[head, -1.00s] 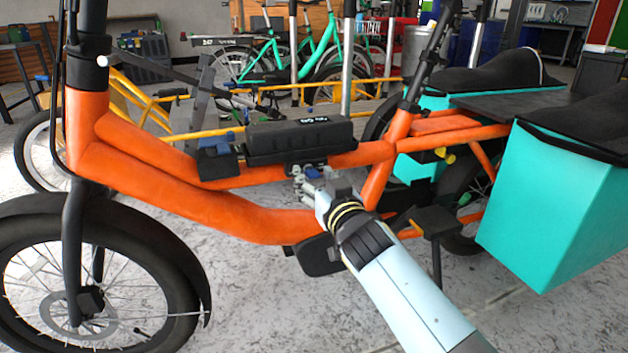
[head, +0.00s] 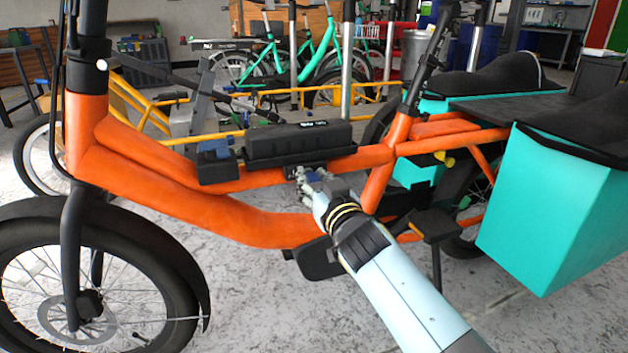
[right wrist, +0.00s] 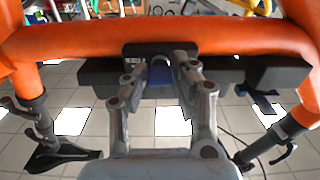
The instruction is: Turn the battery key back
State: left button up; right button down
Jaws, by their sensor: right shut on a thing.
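An orange cargo bike (head: 220,222) stands side-on in the head view. A black battery (head: 298,143) sits on its frame tube, with a blue-and-black part (head: 215,162) at its left end. My right gripper (head: 302,178) reaches the lock area just below the battery. In the right wrist view the two fingers (right wrist: 160,80) are shut on a blue key (right wrist: 160,73) at a black lock housing below the orange tube. The fingers hide much of the key, so its angle is hard to tell. My left gripper does not show.
Teal panniers (head: 545,205) hang at the bike's rear on the right. A black pedal (head: 318,260) sits below my right gripper. Green bikes (head: 300,55) and yellow rails stand behind. Grey floor is open in front of the bike.

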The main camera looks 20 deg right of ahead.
jog(key=shift+n, duration=0.3)
jog(key=n, duration=0.7)
jog(key=shift+f+n, duration=0.1)
jog(key=shift+n, duration=0.2)
jog(key=n, duration=0.4)
jog(key=shift+n, duration=1.5)
jog(key=shift+n+b, duration=0.3)
jog(key=shift+n, duration=0.5)
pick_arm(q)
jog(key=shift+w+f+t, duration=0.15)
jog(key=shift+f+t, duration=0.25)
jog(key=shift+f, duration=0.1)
pick_arm(e)
jog(key=shift+n, duration=0.4)
